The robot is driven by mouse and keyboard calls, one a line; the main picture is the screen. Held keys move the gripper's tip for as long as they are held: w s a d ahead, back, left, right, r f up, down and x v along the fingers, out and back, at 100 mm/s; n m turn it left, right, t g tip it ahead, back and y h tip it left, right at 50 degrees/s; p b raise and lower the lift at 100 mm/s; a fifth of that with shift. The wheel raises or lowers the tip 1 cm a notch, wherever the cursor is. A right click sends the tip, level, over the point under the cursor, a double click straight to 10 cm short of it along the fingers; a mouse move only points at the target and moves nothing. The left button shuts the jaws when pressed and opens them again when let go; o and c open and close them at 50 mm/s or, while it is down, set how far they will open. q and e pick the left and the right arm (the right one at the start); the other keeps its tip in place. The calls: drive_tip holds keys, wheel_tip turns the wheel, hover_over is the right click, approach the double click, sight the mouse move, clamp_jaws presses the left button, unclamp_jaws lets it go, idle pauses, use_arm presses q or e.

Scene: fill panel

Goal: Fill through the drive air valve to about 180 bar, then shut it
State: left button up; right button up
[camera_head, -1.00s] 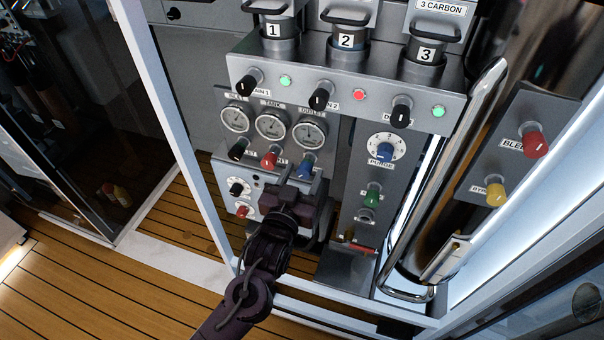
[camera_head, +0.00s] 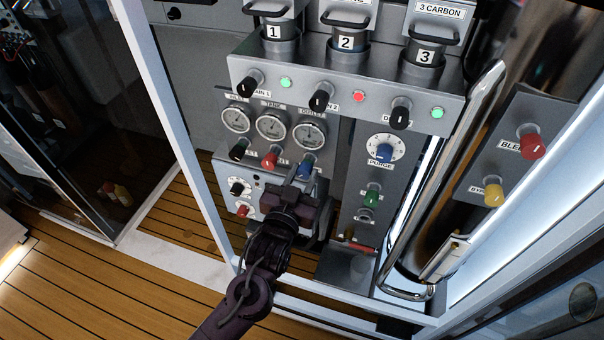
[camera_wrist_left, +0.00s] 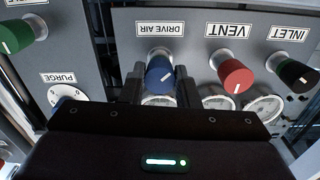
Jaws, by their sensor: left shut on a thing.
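The blue drive air valve knob (camera_head: 307,162) is on the lower front of the panel, right of the red vent knob (camera_head: 269,159). My left gripper (camera_head: 297,178) is shut on the blue knob. In the left wrist view its fingers stand on both sides of the knob (camera_wrist_left: 159,75), under the upside-down DRIVE AIR label; the white mark on the knob shows. The inlet gauge (camera_head: 236,119), tank gauge (camera_head: 271,125) and outlet gauge (camera_head: 309,130) sit above the knobs. Their needles are too small to read surely. My right gripper is out of view.
The black inlet knob (camera_head: 238,150) and red vent knob are close beside the gripper. A purge dial (camera_head: 384,149) and green knob (camera_head: 372,196) are to the right. A white frame post (camera_head: 180,130) stands left, and a chrome handle (camera_head: 440,180) right.

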use_arm(q)
drive_tip(key=m+p, duration=0.1)
drive_tip(key=m, duration=0.1)
drive_tip(key=m+p, duration=0.1)
drive_tip(key=shift+r+m+p, duration=0.2)
drive_tip(key=shift+m+p, duration=0.2)
drive_tip(key=shift+f+m+p, duration=0.1)
drive_tip(key=shift+m+p, duration=0.95)
drive_tip(key=shift+m, duration=0.85)
drive_tip(key=o, duration=1)
drive_tip(key=shift+c, duration=0.2)
drive_tip(key=shift+f, duration=0.1)
drive_tip(key=b+v, duration=0.1)
drive_tip(key=v, duration=0.6)
drive_tip(key=shift+s+b, duration=0.35)
drive_tip(key=shift+a, duration=0.1)
